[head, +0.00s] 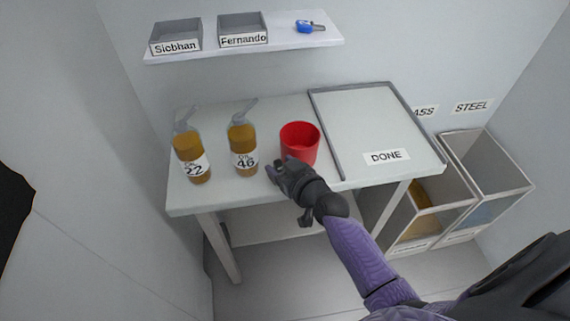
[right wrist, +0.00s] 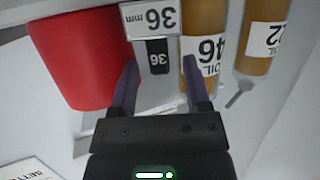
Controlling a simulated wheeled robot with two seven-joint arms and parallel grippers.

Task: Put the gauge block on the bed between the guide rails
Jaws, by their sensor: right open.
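A pale block marked "36 mm" (right wrist: 150,18) shows in the right wrist view, with a black part marked "36" (right wrist: 157,56) against it. It looks like the gauge block. In the head view I cannot make it out; my right gripper is in front of that spot. My right gripper (head: 274,171) is at the table's front edge, by the red cup. In the right wrist view its two fingers (right wrist: 158,66) are apart and point toward the block, with nothing clearly held. I cannot identify the bed or guide rails. My left gripper is not in view.
A red cup (head: 300,144) stands beside my right gripper. Oil bottles "22" (head: 189,160) and "46" (head: 241,150) stand left of it. A grey-edged area marked DONE (head: 365,120) is empty. A shelf (head: 282,34) holds two trays and a blue object. Bins (head: 485,165) stand at right.

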